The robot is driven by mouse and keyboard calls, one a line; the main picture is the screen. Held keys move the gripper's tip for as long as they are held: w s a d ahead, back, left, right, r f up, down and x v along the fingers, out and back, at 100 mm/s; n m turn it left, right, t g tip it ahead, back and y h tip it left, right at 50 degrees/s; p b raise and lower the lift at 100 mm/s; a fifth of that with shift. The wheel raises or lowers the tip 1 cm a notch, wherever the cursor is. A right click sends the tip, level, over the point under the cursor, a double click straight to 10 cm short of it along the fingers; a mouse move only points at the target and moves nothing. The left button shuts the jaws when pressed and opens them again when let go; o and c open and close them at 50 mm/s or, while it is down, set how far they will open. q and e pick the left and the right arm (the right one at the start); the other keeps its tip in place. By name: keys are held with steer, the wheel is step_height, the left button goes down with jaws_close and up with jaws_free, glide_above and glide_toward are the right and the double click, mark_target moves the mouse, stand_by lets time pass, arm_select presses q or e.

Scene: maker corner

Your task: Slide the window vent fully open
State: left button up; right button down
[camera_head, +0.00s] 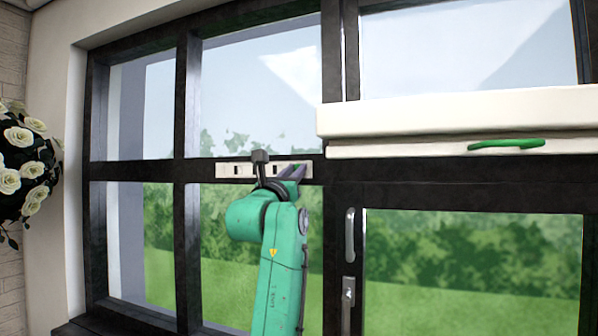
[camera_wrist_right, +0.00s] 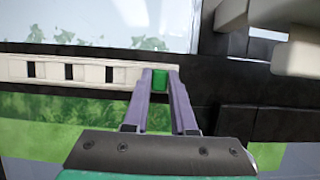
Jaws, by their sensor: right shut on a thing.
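The window vent (camera_head: 227,170) is a narrow cream strip with dark slots, fixed along the dark window crossbar. In the right wrist view the vent (camera_wrist_right: 50,69) runs from the left edge to my gripper, with several dark slots showing. A small green slider tab (camera_wrist_right: 159,80) sits at the vent's right end. My right gripper (camera_wrist_right: 160,84) has its two purple fingers on either side of this tab and is shut on it. In the head view my right gripper (camera_head: 292,174) is at the vent's right part, and the tab is hidden there. My left gripper is not in view.
A cream box-like unit (camera_head: 450,112) with a green handle (camera_head: 506,144) juts out to the right of the vent. A window handle (camera_head: 349,235) is on the frame at lower right. White flowers (camera_head: 20,160) hang at far left.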

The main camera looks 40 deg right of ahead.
steer(key=shift+w+a+r, duration=0.1)
steer(key=shift+w+a, duration=0.3)
steer(key=shift+w, duration=0.35)
steer(key=c, duration=0.8)
jaws_free()
steer(key=shift+c, duration=0.2)
steer(key=shift+o, duration=0.6)
steer(key=shift+w, duration=0.15)
arm_select(q)
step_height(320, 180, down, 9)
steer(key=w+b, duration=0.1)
steer(key=b, duration=0.8)
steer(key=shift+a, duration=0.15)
arm_select(e)
steer(key=v, duration=1.4)
steer(key=shift+a+f, duration=0.25)
steer(key=shift+a, duration=0.1)
